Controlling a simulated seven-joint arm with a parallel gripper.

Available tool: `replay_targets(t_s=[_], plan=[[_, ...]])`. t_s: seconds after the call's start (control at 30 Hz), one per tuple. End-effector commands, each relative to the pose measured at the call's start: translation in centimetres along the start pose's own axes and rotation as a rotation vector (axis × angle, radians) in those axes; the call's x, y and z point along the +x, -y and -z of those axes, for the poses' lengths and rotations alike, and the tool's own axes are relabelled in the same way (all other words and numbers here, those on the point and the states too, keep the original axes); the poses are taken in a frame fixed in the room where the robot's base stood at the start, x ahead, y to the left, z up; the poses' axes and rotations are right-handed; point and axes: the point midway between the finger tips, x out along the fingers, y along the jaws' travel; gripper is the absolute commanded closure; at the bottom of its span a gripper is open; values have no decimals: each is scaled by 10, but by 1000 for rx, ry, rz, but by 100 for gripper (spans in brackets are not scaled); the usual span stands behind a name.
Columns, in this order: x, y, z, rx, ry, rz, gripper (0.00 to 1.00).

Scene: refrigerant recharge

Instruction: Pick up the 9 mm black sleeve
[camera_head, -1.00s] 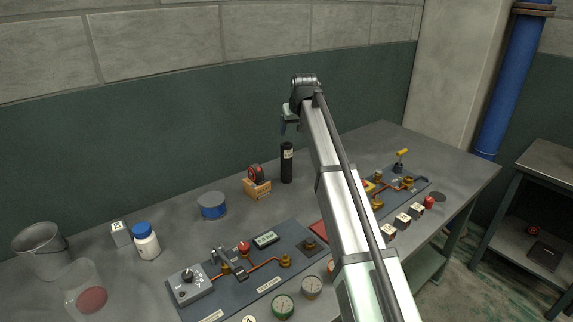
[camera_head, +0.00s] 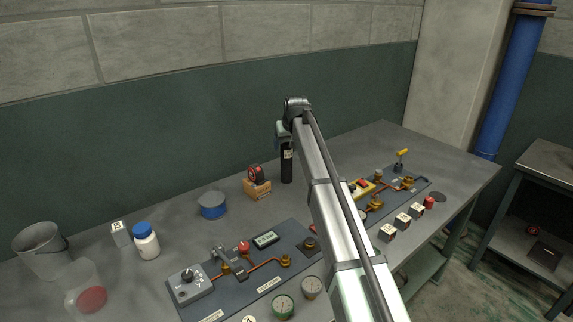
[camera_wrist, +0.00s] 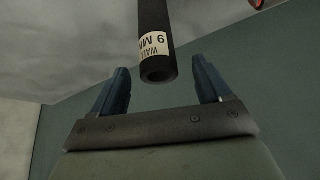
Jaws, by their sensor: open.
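The 9 mm black sleeve (camera_head: 287,167) stands upright on the bench near the back wall in the head view. It is a dark tube with a pale label, and my gripper (camera_head: 283,135) hides its top. In the wrist view the sleeve (camera_wrist: 155,35) shows its hollow end and a label reading 9 MM. My gripper (camera_wrist: 162,88) is open there, its two blue fingers either side of the sleeve's end in the picture. I cannot tell whether that end lies between the fingertips or just beyond them. No contact shows.
A wooden block with a red and black tape measure (camera_head: 257,176) stands close left of the sleeve. A blue tin (camera_head: 212,205) is further left. Panels with copper pipes (camera_head: 252,268) fill the front. The wall (camera_head: 200,140) is just behind the sleeve.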

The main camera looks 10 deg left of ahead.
Motion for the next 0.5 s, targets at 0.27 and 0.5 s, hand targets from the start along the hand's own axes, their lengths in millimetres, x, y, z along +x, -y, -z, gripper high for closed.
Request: replay_targets(t_s=[0.27, 0.5], plan=[[36, -3, 1, 0, 2, 0, 22], [45, -2, 1, 0, -1, 0, 22]])
